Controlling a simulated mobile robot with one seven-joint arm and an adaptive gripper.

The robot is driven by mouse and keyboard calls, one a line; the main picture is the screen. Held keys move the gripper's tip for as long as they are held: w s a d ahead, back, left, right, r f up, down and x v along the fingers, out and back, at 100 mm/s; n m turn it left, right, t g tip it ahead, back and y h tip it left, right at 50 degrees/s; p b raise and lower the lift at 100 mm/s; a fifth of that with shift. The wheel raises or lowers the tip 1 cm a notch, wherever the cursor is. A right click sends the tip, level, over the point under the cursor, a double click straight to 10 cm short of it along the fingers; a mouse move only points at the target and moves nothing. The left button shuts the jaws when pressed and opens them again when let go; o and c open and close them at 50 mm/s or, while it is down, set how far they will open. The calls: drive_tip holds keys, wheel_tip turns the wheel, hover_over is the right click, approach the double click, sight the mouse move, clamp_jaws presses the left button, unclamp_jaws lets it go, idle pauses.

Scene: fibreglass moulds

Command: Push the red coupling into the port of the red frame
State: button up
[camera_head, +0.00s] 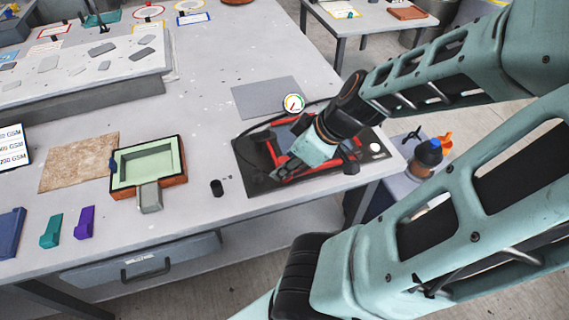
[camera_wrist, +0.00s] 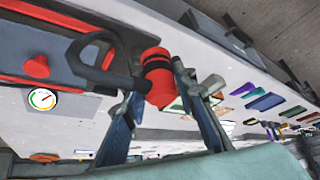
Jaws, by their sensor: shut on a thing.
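The red coupling (camera_wrist: 158,68) is in my gripper (camera_wrist: 156,88), between the two blue fingers in the wrist view. A thick dark hose (camera_wrist: 88,62) curves away from it to the left. The red frame (camera_wrist: 70,17) runs along the upper left of that view, apart from the coupling in the picture. In the head view, my gripper (camera_head: 287,168) is low over the red frame (camera_head: 272,152), which lies on a dark board and is partly covered by my arm. The coupling cannot be made out there, and I cannot clearly see the port.
A round gauge (camera_head: 293,103) stands at the back of the dark board (camera_head: 262,184). A green-lined mould (camera_head: 126,182) and a black cup (camera_head: 217,187) are to the left. The table edge is close in front. A bottle (camera_head: 428,154) stands on a lower surface at right.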

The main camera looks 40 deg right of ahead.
drive_tip(key=shift+w, duration=0.6)
drive_tip(key=w+f+p, duration=0.1)
drive_tip(key=w+f, duration=0.5)
drive_tip(key=w, duration=0.6)
drive_tip(key=shift+w+a, duration=0.25)
drive_tip(key=shift+w, duration=0.15)
drive_tip(key=shift+f, duration=0.2)
drive_tip(key=shift+f+b, duration=2.25)
drive_tip(key=shift+f, duration=0.5)
drive_tip(key=shift+f+b, duration=0.6)
drive_tip(key=shift+b, duration=0.15)
